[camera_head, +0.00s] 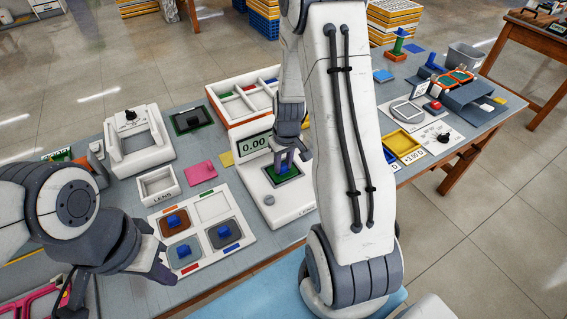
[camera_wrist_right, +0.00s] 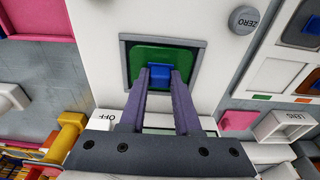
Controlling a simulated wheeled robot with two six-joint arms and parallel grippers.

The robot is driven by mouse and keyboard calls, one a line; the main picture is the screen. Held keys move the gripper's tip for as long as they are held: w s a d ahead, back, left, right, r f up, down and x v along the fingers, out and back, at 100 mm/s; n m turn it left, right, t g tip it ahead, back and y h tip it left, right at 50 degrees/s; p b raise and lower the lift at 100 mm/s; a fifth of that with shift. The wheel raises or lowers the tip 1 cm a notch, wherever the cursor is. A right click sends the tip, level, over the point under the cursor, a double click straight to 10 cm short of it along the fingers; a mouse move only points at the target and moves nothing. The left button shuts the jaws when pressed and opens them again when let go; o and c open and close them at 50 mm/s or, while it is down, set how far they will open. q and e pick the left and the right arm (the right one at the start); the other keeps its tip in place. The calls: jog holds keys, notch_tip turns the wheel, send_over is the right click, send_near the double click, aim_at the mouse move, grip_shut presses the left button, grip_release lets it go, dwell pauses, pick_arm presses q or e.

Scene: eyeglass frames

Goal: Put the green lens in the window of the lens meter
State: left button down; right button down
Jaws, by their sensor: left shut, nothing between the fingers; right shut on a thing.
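The green lens (camera_head: 287,173) lies in the square window of the white lens meter (camera_head: 298,201), whose display reads 0.00. In the right wrist view the green lens (camera_wrist_right: 189,57) sits inside the window's grey frame (camera_wrist_right: 126,48), looking roughly square with it. My right gripper (camera_wrist_right: 160,76) is shut on the lens's blue grip block (camera_wrist_right: 159,77). In the head view my right gripper (camera_head: 289,163) stands over the window, and my right arm hides part of the meter's right side. My left gripper (camera_head: 160,277) is shut and empty, in front of the lens tray.
The white lens tray (camera_head: 249,238) holds orange, blue and grey lenses in coloured slots; its upper right slot is empty. A white box marked LENS (camera_head: 158,187), a pink card (camera_head: 201,173) and a white device (camera_head: 137,143) stand to the left. A partitioned box (camera_head: 232,107) stands behind.

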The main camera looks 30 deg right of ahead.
jog(key=c, duration=0.5)
grip_release()
jog(key=shift+c, duration=0.2)
notch_tip(320, 180, up, 10)
jog(key=s, duration=0.1)
jog(key=shift+s+r, duration=0.15)
jog(key=shift+r, duration=0.1)
jog(key=s+a+r+n, duration=0.2)
jog(key=s+a+r, duration=0.1)
jog(key=a, duration=0.6)
jog(key=s+a+r+n, duration=0.2)
jog(key=s+a, duration=0.2)
jog(key=a, duration=0.5)
jog(key=s+a+r+n, duration=0.1)
jog(key=s+a+n, duration=0.1)
jog(key=s, duration=0.4)
jog(key=s+a+r+n+g+y, duration=0.1)
jog(key=s+a, duration=0.4)
jog(key=s, duration=0.1)
jog(key=shift+s+a+n, duration=0.25)
jog(key=shift+s+n, duration=0.15)
